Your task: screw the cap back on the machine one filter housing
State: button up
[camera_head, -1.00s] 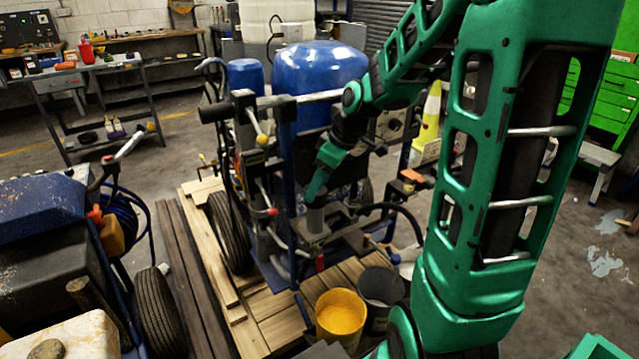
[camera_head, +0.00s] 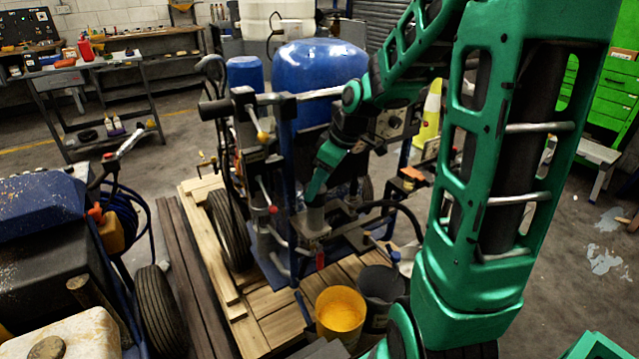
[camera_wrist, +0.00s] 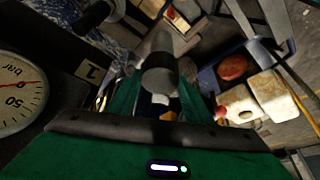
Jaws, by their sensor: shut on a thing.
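Machine one is the striper with the blue tank (camera_head: 318,75) in the middle of the head view. A plate marked 1 (camera_wrist: 92,69) shows in the wrist view. In the wrist view my gripper's green fingers (camera_wrist: 158,98) are shut on a grey round piece with a dark band (camera_wrist: 160,76), which I take for the cap. The fingers hide part of it. I cannot tell whether its thread is engaged.
A pressure gauge (camera_wrist: 18,95) is close on the left in the wrist view. A black hose (camera_head: 395,208) curves right of the housing. A yellow bucket (camera_head: 340,312) and a dark bucket (camera_head: 379,290) stand below. Another machine (camera_head: 45,215) stands at the left.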

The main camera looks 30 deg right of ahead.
jog(key=shift+f, duration=0.15)
jog(key=o, duration=1.1)
jog(key=shift+c, duration=0.7)
